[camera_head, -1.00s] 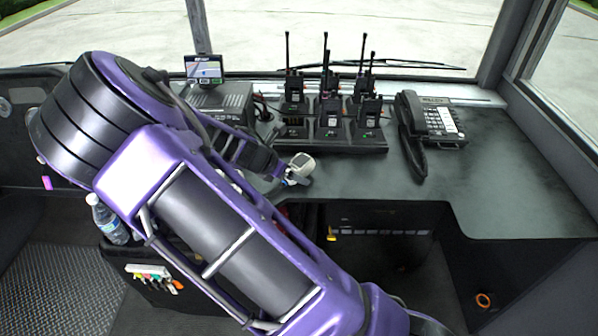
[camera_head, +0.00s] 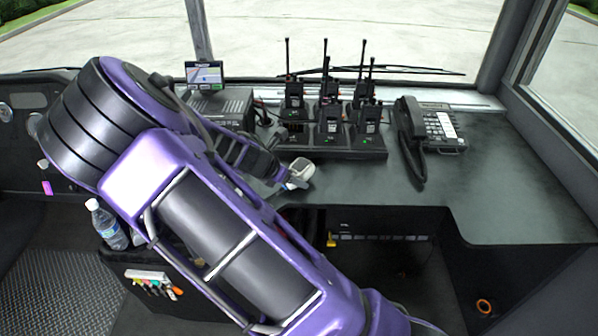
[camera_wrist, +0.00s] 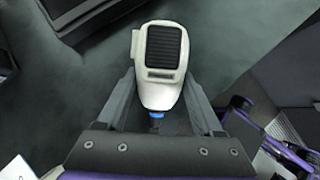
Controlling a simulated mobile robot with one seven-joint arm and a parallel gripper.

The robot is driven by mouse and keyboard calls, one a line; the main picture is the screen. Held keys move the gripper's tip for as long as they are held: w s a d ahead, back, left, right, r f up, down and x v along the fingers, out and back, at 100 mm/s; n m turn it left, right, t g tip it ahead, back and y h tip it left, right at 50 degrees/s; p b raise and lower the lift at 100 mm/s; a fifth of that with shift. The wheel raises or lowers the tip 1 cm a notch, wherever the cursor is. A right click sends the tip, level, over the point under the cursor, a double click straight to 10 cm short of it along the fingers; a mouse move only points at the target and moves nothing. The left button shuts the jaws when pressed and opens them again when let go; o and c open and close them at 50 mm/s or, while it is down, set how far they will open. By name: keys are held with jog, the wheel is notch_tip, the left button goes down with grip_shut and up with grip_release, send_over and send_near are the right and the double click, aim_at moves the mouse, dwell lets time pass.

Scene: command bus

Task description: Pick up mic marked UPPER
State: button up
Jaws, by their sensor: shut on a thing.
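A pale hand microphone with a dark ribbed grille (camera_wrist: 162,50) is at my gripper (camera_wrist: 160,100) in the wrist view. My gripper's two fingers lie on either side of its narrower lower part and are shut on it. A blue piece shows below the mic, between the fingers. In the head view the mic (camera_head: 299,172) is at the left front part of the desk, at the end of my purple arm. No UPPER marking can be read on the mic.
A rack of several handheld radios (camera_head: 330,135) stands at the back of the desk (camera_head: 480,200). A desk phone (camera_head: 440,128) is to its right. A small screen (camera_head: 204,75) stands at the back left. A bottle (camera_head: 107,226) is at the lower left. The right side of the desk is clear.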

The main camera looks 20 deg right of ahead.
jog(key=shift+r+p, duration=3.15)
jog(key=shift+r, duration=0.65)
